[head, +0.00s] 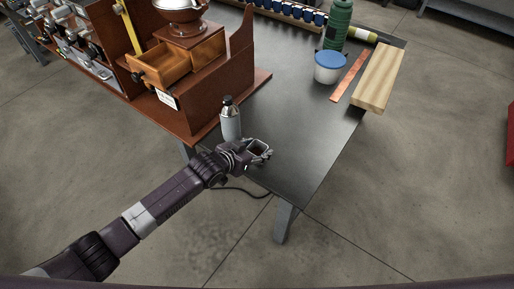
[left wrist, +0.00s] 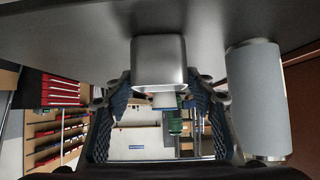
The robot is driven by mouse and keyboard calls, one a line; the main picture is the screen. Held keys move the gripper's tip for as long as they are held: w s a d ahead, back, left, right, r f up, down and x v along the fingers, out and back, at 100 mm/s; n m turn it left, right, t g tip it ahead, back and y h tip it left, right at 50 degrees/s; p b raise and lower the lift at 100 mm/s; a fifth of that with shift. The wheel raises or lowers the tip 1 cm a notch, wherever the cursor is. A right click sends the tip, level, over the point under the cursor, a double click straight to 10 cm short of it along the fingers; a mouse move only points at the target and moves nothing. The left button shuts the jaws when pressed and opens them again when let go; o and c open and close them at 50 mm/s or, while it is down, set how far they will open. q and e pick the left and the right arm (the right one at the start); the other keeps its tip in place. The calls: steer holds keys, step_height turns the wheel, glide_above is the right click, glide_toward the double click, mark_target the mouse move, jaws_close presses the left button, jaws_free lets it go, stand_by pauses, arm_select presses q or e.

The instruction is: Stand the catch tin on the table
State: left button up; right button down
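The catch tin (head: 259,148) is a small square metal tin with a dark inside, at the near left edge of the dark table (head: 298,125). Its open top faces up in the head view. The left wrist view, which looks upside down, shows its smooth grey wall (left wrist: 158,62) between the fingertips. My left gripper (head: 256,152) is shut on the tin from the side; its fingers (left wrist: 160,85) flank it. The tin looks upright and low over the table. I cannot tell whether its base touches the top. My right gripper is not in view.
A grey bottle with a black cap (head: 230,120) stands close beside the gripper. The wooden roaster cabinet (head: 220,85) with an open drawer (head: 165,65) is behind it. A blue-lidded tub (head: 328,68), green bottle (head: 340,20), copper strip (head: 350,75) and wooden block (head: 379,78) are farther back. The table's middle is clear.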

arm_select(q)
steer(key=shift+o, duration=0.7)
steer(key=shift+r, duration=0.1)
steer(key=shift+r, duration=0.25)
steer(key=p+v, duration=0.1)
steer(key=v, duration=1.1)
steer(key=shift+f, duration=0.1)
